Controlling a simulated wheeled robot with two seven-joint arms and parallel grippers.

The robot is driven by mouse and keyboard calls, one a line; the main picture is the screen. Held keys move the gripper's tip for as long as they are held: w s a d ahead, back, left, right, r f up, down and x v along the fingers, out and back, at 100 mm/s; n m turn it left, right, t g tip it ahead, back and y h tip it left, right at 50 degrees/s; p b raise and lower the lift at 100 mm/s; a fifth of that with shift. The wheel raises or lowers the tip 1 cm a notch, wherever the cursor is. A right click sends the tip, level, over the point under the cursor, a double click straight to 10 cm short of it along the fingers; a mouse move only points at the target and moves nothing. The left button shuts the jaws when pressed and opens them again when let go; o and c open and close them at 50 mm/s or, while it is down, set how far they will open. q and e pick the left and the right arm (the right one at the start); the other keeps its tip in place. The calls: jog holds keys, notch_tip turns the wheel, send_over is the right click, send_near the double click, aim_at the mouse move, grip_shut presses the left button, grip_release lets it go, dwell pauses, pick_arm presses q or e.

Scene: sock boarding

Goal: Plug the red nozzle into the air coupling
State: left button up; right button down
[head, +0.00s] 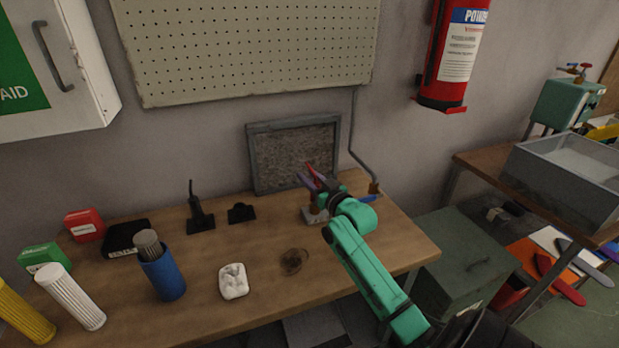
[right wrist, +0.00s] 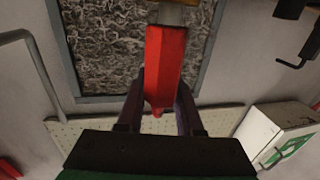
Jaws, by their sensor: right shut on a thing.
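My right gripper (head: 318,184) is over the back right of the workbench, in front of the framed panel. In the right wrist view the gripper (right wrist: 161,92) is shut on the red nozzle (right wrist: 164,60), one dark finger on each side. A small grey block with brownish fittings (head: 314,215) is below the gripper, partly hidden. My left gripper is out of view.
A grey-framed mesh panel (head: 251,160) leans on the wall behind. A pipe (head: 354,130) runs down to the bench's right edge. Black stands (head: 200,222), a blue cup (head: 163,280) and a white tray (head: 233,282) stand left. The bench's front middle (head: 270,305) is mostly clear.

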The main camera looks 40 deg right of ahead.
jog(key=shift+f+b, duration=0.35)
jog(key=shift+f, duration=0.15)
jog(key=shift+c, duration=2.4)
grip_release()
jog(key=s+a+b, duration=0.1)
jog(key=s+a, duration=0.1)
jog(key=s, duration=1.2)
jog(key=shift+s, duration=0.25)
